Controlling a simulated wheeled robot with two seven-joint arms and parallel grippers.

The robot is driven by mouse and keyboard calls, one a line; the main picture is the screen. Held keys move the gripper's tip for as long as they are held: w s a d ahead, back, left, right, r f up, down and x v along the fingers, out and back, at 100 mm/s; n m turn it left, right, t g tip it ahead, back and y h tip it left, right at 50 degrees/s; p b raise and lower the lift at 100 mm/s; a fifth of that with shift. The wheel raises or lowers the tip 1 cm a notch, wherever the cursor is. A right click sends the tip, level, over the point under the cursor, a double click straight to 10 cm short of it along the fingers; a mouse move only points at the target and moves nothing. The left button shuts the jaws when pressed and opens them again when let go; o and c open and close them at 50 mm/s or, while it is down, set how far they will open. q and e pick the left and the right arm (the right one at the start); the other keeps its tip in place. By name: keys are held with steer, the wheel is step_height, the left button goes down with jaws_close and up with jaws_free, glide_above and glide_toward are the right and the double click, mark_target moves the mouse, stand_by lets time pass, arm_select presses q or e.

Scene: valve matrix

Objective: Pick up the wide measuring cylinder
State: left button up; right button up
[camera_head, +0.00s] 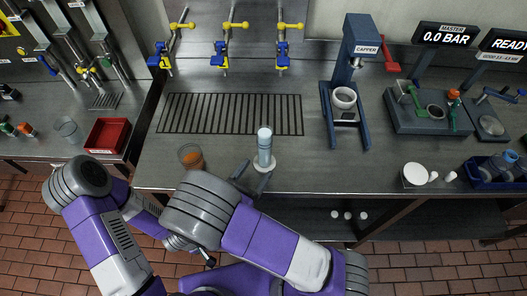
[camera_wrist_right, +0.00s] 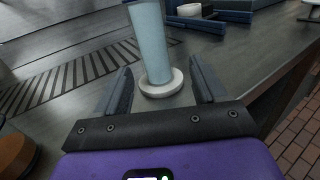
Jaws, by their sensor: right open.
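The measuring cylinder (camera_head: 264,145) stands upright on its round white base near the front edge of the bench. It looks pale blue, and it also shows in the right wrist view (camera_wrist_right: 152,45), where its top is cut off. My right gripper (camera_head: 253,176) is open just in front of it, low over the bench. In the right wrist view the two fingers of this gripper (camera_wrist_right: 160,68) lie on either side of the cylinder's lower part and base, with gaps on both sides.
A glass with orange contents (camera_head: 191,158) stands left of the cylinder. A slotted drain (camera_head: 230,113) lies behind it. A blue capper (camera_head: 346,100) stands to the right. A red tray (camera_head: 107,136) is on the left counter.

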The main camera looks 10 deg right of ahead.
mark_target(267, 151)
steer(key=x, duration=0.2)
steer(key=shift+w+d+f, duration=0.1)
steer(key=shift+w+d, duration=0.1)
steer(key=shift+d, duration=0.05)
steer(key=x, duration=0.5)
steer(key=shift+w+b, duration=0.35)
steer(key=shift+w, duration=0.1)
steer(key=c, duration=1.2)
steer(key=shift+r, duration=0.2)
